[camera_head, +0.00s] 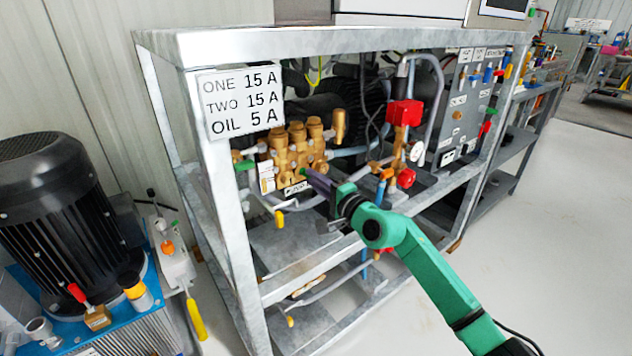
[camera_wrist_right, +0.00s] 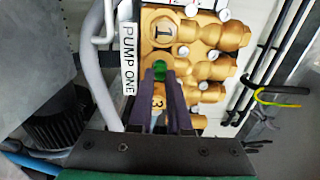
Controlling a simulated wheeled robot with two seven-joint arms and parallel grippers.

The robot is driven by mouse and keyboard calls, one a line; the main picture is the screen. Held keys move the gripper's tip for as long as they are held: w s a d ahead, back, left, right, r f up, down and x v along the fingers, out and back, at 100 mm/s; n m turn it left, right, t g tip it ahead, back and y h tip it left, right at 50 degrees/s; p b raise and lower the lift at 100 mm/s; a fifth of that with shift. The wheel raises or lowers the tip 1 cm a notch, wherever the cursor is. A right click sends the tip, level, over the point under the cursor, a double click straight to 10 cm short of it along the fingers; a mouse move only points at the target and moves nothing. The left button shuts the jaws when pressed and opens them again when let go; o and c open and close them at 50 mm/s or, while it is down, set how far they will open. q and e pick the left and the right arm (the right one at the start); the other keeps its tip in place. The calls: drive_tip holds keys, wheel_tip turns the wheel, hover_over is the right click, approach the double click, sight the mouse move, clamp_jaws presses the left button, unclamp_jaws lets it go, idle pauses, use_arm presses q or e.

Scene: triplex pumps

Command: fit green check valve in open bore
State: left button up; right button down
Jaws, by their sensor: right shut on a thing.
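My right gripper (camera_head: 313,180) reaches the front of the brass pump (camera_head: 297,148) inside the frame. In the right wrist view its two dark purple fingers (camera_wrist_right: 170,84) are shut on the green check valve (camera_wrist_right: 159,70). The valve is at the face of the brass pump block (camera_wrist_right: 190,35), between the caps marked 1 (camera_wrist_right: 163,29) and 3 (camera_wrist_right: 158,102). The open bore is hidden behind the valve and fingers, so I cannot tell how deep the valve sits. My left gripper is not in view.
A "PUMP ONE" label (camera_wrist_right: 128,60) and a grey pipe (camera_wrist_right: 101,60) lie beside the pump block. The metal frame's front rail (camera_head: 345,247) runs below my right arm. A red valve body (camera_head: 404,113) stands to the right. A black motor (camera_head: 55,205) is at left.

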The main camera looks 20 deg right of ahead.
drive_tip(key=shift+b+x, duration=0.35)
drive_tip(key=shift+x, duration=0.4)
idle(0.3)
drive_tip(key=shift+f, duration=0.1)
drive_tip(key=c, duration=0.8)
unclamp_jaws()
